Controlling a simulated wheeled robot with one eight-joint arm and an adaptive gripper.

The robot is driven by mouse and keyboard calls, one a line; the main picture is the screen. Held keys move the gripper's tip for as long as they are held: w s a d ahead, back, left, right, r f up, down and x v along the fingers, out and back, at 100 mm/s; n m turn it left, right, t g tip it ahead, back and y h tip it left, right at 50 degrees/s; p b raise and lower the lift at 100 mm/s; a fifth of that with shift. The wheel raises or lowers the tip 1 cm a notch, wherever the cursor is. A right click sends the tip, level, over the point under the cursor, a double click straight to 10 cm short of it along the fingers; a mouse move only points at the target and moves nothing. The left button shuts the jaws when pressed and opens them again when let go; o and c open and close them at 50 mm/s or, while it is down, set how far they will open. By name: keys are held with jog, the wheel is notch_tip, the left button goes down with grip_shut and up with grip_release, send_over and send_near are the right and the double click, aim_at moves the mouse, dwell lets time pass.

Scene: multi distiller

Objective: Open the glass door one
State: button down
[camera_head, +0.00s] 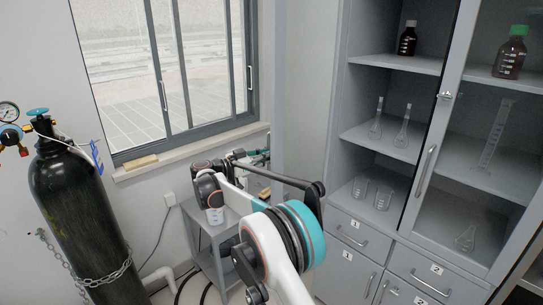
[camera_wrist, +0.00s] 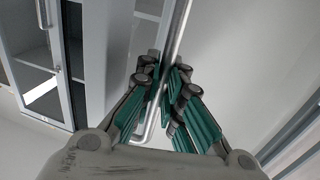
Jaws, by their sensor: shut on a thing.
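Glass door one (camera_head: 279,80) is the left door of the grey cabinet. It stands swung out toward the window, and the left shelves show without glass in front. In the wrist view, its grey frame (camera_wrist: 108,60) is beside a metal bar handle (camera_wrist: 178,30). My gripper (camera_wrist: 165,78) is shut on this handle near its lower bend, with green finger pads on both sides. In the head view, my gripper (camera_head: 262,156) is small at the door's outer edge, partly hidden by my arm; the handle is hard to make out there.
The right glass door (camera_head: 424,170) is shut, with bottles and glassware behind it. Glassware and a dark bottle (camera_head: 407,38) stand on the open left shelves. Numbered drawers (camera_head: 350,232) are below. A small grey cart (camera_head: 205,232) stands under the window; a black gas cylinder (camera_head: 75,210) is at left.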

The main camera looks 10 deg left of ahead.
jog(key=shift+s+a, duration=0.1)
jog(key=shift+a, duration=0.1)
jog(key=c, duration=2)
grip_release()
jog(key=v, duration=1.2)
jog(key=shift+a, duration=0.1)
